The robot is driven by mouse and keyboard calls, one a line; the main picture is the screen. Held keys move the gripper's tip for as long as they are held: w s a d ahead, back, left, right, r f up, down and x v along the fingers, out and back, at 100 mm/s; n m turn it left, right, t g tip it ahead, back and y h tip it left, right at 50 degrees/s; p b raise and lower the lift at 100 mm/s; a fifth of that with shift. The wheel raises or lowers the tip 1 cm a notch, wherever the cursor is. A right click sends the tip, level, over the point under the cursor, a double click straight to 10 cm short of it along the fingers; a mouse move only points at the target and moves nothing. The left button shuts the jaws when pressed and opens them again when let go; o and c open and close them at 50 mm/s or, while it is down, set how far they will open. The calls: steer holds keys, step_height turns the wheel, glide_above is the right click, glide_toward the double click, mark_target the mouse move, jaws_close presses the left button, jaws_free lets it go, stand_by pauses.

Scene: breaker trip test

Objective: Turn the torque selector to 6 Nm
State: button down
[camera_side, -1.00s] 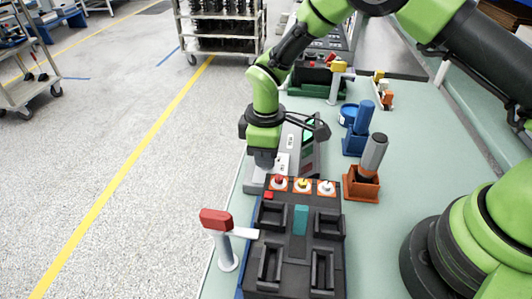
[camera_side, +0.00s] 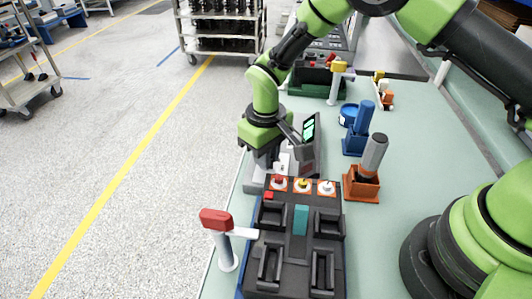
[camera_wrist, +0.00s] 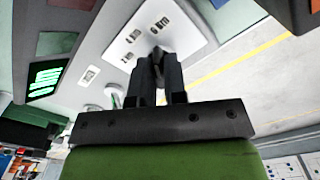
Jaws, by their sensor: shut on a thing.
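In the side view my gripper (camera_side: 266,158) is low over the tester's plate and hides the knob. I cannot tell which setting the knob points to.
In front of the tester stands a black fixture (camera_side: 300,235) with red, yellow and white knobs along its back edge. A red-handled post (camera_side: 222,240) is at its left. An orange holder (camera_side: 362,185) and a blue holder (camera_side: 355,140) stand to the right. Bench space farther right is clear.

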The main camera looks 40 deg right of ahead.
steer(key=shift+m, duration=1)
steer(key=c, duration=1.2)
jaws_free()
steer(key=shift+o, duration=0.2)
steer(key=shift+r, duration=0.1)
step_height(320, 180, up, 9)
steer(key=shift+r, duration=0.4)
